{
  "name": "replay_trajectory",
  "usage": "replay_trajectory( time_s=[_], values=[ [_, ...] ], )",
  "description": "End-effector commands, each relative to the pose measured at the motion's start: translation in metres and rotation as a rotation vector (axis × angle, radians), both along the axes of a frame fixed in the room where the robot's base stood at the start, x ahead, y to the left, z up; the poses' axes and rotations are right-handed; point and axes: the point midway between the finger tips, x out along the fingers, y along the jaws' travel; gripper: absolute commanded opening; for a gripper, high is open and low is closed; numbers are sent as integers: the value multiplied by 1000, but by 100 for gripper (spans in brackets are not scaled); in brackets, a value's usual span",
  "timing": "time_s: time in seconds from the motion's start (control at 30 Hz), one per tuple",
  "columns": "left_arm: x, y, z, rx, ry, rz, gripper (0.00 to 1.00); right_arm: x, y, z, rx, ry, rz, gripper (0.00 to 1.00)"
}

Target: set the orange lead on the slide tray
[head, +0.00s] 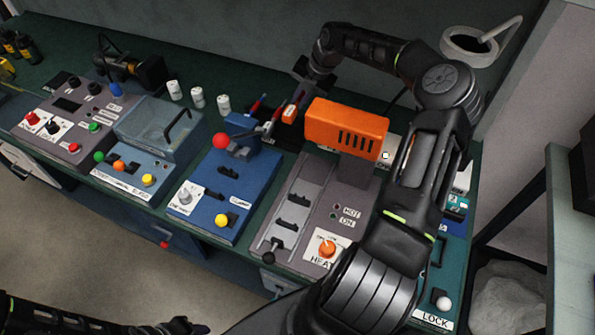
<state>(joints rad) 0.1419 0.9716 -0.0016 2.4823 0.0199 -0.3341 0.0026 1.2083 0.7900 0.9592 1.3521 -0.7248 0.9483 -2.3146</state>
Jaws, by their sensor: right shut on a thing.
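My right gripper (303,88) reaches down at the back of the bench, left of the orange heater hood. It is shut on the orange lead (290,113), a small orange piece with a pale patch; the fingers partly hide it. The lead is above or at a dark block behind the blue station; I cannot tell whether they touch. The slide tray (313,178) appears to be the light grey strip on the heater station, with black holders and a black knob at its front. No lead shows on it. My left gripper (182,326) is at the bottom edge, its jaws unclear.
The orange hood (345,127) stands over the back of the heater station (335,195). A blue station (218,190) with a red ball lever is left of it. A red-tipped lead (257,105) stands behind. White cups (197,97) stand further left. My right arm covers the right side.

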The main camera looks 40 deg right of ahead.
Motion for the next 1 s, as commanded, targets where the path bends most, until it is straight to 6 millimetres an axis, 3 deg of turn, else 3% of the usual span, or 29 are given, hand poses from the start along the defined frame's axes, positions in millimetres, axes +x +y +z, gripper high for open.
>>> replay_trajectory(
  time_s=[0.57,0.73,1.0],
  values=[
    [-1,0,-1,-8,7,-29,36,7,8,-3,-3,-1,-84,0],
    [-5,1,-4,-23,24,-88,36,22,29,-7,-6,-3,-280,0],
    [-12,6,-10,-48,55,-208,36,55,83,-4,-7,-9,-739,0]
  ],
)
